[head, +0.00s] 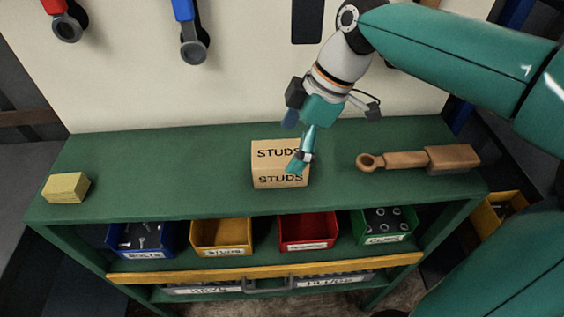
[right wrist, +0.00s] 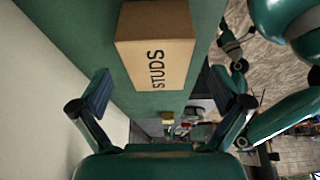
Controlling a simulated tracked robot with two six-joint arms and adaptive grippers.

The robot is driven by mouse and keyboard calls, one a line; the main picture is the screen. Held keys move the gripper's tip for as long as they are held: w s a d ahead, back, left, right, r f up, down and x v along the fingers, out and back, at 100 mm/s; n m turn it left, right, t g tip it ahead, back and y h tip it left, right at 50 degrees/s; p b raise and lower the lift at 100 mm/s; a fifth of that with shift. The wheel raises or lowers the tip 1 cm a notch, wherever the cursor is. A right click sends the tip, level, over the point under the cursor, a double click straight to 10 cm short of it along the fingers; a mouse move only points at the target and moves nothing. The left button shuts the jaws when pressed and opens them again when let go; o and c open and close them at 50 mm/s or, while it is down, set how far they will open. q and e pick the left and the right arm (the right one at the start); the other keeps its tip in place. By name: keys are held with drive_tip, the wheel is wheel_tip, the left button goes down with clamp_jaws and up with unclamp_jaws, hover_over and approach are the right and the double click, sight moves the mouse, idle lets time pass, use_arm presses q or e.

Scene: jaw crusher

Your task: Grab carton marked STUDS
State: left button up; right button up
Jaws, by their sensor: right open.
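The carton marked STUDS (head: 268,167) is a tan box standing on the green bench top, left of centre. My right gripper (head: 300,162) is over the carton's right side and covers part of that side. In the right wrist view my right gripper (right wrist: 160,84) has its two fingers wide apart, with nothing between the pads. The carton (right wrist: 154,58) lies ahead of them, its lettered face turned toward the camera. I cannot tell whether a finger touches it. The head view does not show my left gripper; a teal arm shows at the right of the right wrist view, its jaws unclear.
A yellow block (head: 66,187) lies at the bench's left end. A brown rod-like part (head: 420,160) lies right of the carton. Blue (head: 140,240), yellow (head: 221,237), red (head: 307,232) and green (head: 385,224) bins stand on the shelf below.

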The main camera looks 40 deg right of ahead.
sight(285, 153)
drive_tip(key=shift+x, duration=2.65)
drive_tip(key=shift+d, duration=0.1)
drive_tip(key=c, duration=1.4)
drive_tip(key=shift+c, duration=1.4)
drive_tip(key=shift+r, duration=0.2)
